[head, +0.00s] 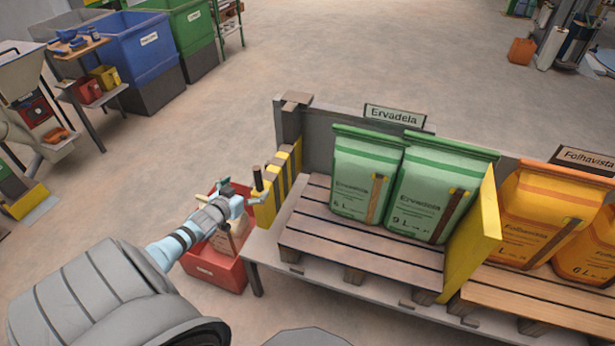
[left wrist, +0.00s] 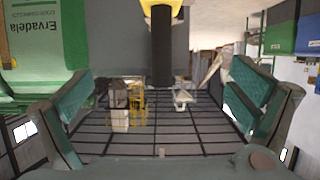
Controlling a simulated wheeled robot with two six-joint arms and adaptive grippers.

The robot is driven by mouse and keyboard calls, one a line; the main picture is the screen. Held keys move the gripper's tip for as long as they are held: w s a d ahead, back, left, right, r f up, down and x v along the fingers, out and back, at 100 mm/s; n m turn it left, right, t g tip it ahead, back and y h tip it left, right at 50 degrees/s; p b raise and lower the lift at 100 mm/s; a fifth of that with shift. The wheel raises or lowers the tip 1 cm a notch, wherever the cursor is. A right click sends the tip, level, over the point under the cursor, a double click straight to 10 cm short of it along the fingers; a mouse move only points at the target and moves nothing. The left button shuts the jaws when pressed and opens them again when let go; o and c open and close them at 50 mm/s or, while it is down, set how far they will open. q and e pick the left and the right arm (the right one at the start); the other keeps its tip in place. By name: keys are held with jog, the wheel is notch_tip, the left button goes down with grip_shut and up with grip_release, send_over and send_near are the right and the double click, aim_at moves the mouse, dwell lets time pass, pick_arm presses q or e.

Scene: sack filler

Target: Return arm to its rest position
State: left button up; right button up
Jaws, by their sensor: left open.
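My left arm comes in from the lower left in the head view. Its left gripper (head: 255,190) is over the left end of the low rack, near the yellow-and-black striped post (head: 284,178) and above a red bin (head: 214,268). In the left wrist view its two green fingers stand wide apart with nothing held between them. A green Ervadela sack (head: 361,180) stands upright on the pallet to the right, apart from the gripper. A second, larger green sack (head: 432,195) stands beside it. My right gripper is in neither view.
The slatted pallet (head: 345,255) is bare in front of the green sacks. A yellow divider (head: 474,240) separates them from orange Folhavista sacks (head: 540,215). Blue (head: 140,50) and green (head: 192,28) bins stand at the back left. The floor behind the rack is clear.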

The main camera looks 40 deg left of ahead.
pick_arm(q)
jog(key=shift+p+v, duration=0.9)
jog(key=shift+v, duration=0.15)
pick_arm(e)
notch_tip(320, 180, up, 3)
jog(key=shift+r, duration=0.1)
pick_arm(q)
jog(key=s+d+f+m+g+b, duration=0.1)
jog(key=s+d+f+m+g, duration=0.15)
jog(key=s+f, duration=0.55)
jog(key=s+d+f+m+g, duration=0.1)
jog(key=s+d+f+g, duration=0.4)
jog(key=f, duration=0.5)
jog(key=s+d+f+g+h+b, duration=0.1)
jog(key=s+d+f+g, duration=0.1)
jog(key=s+d+f, duration=0.5)
jog(key=s+d+f+g+h+b, duration=0.2)
jog(key=s+d+f, duration=0.5)
jog(key=s+d, duration=0.8)
jog(key=shift+s+m+h, duration=0.3)
jog(key=shift+s+m, duration=0.05)
jog(key=shift+s, duration=0.05)
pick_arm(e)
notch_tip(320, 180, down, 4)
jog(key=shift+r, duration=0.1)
